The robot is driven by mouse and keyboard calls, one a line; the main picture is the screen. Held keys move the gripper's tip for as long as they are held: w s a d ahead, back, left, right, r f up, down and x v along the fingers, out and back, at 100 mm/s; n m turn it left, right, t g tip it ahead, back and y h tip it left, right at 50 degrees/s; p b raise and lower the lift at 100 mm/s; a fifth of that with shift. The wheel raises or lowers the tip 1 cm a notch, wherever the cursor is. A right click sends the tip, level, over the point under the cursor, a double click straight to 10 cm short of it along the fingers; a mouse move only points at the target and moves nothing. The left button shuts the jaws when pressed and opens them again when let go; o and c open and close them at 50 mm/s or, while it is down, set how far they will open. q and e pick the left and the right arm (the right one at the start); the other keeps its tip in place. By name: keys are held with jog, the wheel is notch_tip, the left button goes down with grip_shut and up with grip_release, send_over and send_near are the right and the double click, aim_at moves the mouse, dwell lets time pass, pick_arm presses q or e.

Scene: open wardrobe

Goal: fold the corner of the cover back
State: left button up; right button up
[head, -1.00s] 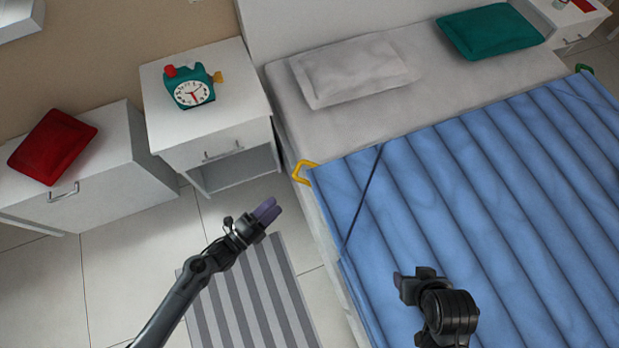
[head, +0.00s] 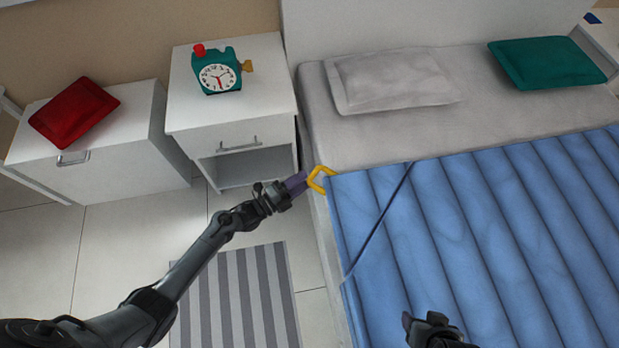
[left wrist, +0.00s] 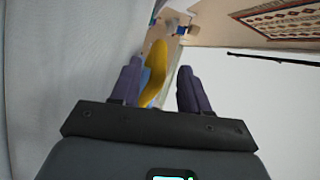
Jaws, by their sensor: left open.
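The blue ribbed cover (head: 480,230) lies over the bed. A yellow loop handle (head: 321,179) sits at its near-left corner by the pillow end. A dark crease line crosses the cover close to that corner. My left gripper (head: 300,182) is at the handle, its purple fingertips right beside the loop. In the left wrist view the two fingers (left wrist: 160,70) are apart, with the yellow handle (left wrist: 156,62) showing in the gap between them; I cannot tell whether they touch it. My right gripper (head: 407,320) is over the cover at the bottom edge, mostly cut off.
A white cabinet bears a red cushion (head: 74,112). Grey (head: 392,78) and teal (head: 546,62) pillows lie at the bed's head. A striped rug (head: 240,300) lies on the floor.

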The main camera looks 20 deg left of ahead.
pick_arm(q)
jog(key=shift+b+x, duration=0.45)
jog(key=shift+x, duration=1.25)
jog(key=shift+d, duration=0.1)
grip_shut()
